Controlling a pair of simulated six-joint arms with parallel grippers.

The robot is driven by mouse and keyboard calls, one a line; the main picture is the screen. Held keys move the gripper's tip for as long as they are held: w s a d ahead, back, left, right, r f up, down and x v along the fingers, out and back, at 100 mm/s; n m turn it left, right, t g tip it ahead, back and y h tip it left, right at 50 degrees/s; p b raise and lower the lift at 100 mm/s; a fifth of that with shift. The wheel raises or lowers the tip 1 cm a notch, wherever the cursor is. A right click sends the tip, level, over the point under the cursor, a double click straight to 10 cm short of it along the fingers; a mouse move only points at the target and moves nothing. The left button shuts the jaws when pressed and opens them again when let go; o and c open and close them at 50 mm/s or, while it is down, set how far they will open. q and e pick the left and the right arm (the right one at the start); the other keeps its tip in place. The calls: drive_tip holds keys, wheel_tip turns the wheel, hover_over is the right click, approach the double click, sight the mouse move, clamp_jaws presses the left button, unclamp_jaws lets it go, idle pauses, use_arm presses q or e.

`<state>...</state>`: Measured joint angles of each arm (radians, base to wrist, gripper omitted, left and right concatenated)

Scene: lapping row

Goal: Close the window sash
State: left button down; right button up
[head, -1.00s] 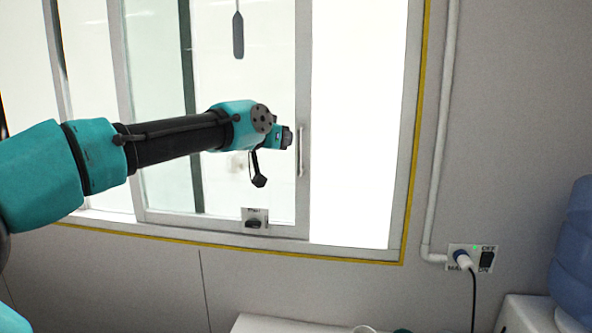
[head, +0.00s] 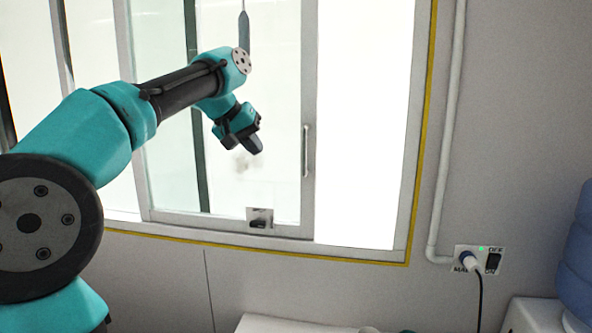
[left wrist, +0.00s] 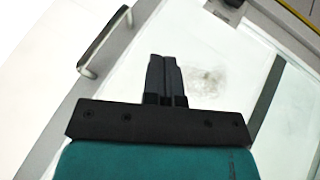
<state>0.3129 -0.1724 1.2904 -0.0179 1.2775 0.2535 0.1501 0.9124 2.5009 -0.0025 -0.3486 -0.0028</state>
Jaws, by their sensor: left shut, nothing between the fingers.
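The window sash (head: 308,90) is a grey-framed glass pane in the window. To its right is a bright gap before the window frame's right side. A vertical bar handle (head: 306,151) is on the sash's right stile; it also shows in the left wrist view (left wrist: 104,40). A small latch plate (head: 259,218) sits on the bottom rail. My left gripper (head: 257,147) is shut and empty, in front of the glass, left of the handle and apart from it. In the left wrist view its closed fingers (left wrist: 164,68) show before the glass. My right gripper is not in view.
A yellow-edged window frame (head: 412,150) surrounds the opening. To the right are a white pipe (head: 447,130), a switch panel with a plugged cable (head: 479,260) and a blue water bottle (head: 578,255). A dark hanging tag (head: 244,30) is above my arm.

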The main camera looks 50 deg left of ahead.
use_arm(q)
drive_tip(key=w+d+f, duration=0.3)
drive_tip(key=w+f, duration=0.4)
drive_tip(key=w, duration=0.2)
drive_tip(key=shift+w, duration=0.2)
idle(0.3)
idle(0.4)
